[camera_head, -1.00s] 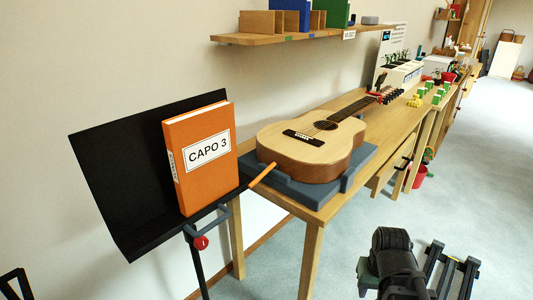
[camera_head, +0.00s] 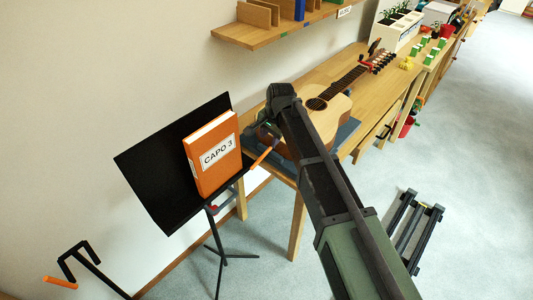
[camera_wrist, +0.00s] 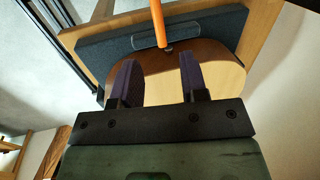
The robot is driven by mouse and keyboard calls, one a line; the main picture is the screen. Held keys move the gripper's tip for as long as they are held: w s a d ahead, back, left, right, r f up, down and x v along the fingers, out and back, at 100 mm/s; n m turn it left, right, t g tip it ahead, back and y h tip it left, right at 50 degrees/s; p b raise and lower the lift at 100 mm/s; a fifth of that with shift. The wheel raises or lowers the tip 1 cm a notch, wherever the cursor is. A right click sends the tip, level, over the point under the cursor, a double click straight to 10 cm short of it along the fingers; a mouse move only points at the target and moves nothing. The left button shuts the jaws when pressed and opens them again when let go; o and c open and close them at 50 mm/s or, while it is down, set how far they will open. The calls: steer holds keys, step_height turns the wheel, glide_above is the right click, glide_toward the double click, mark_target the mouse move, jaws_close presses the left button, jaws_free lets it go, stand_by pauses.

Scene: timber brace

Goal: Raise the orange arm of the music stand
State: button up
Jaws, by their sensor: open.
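The music stand is black, with a tilted desk (camera_head: 150,165) at left centre in the head view. An orange book labelled CAPO 3 (camera_head: 217,155) rests on it. An orange rod (camera_head: 263,157) sticks out between the stand's right side and the guitar cradle; which one it is fixed to I cannot tell. It also shows in the wrist view (camera_wrist: 158,22), top centre. My gripper (camera_wrist: 158,60) is open and empty, its fingers spread over the guitar body, with the rod just beyond the fingertips.
The guitar (camera_head: 338,106) lies in a grey cradle on the wooden bench (camera_head: 358,60), close under my gripper. A wooden shelf (camera_head: 285,35) is on the wall above. A black bracket with an orange end (camera_head: 62,282) stands lower left. The floor at right is mostly clear.

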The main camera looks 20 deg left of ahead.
mark_target(267, 151)
steer(key=f+b, duration=0.2)
steer(key=f, duration=0.1)
steer(key=a+f+b, duration=0.1)
steer(key=f+b, duration=0.5)
steer(key=shift+w+a+f, duration=0.25)
steer(key=shift+w+a, duration=0.1)
steer(key=shift+r, duration=0.15)
jaws_close()
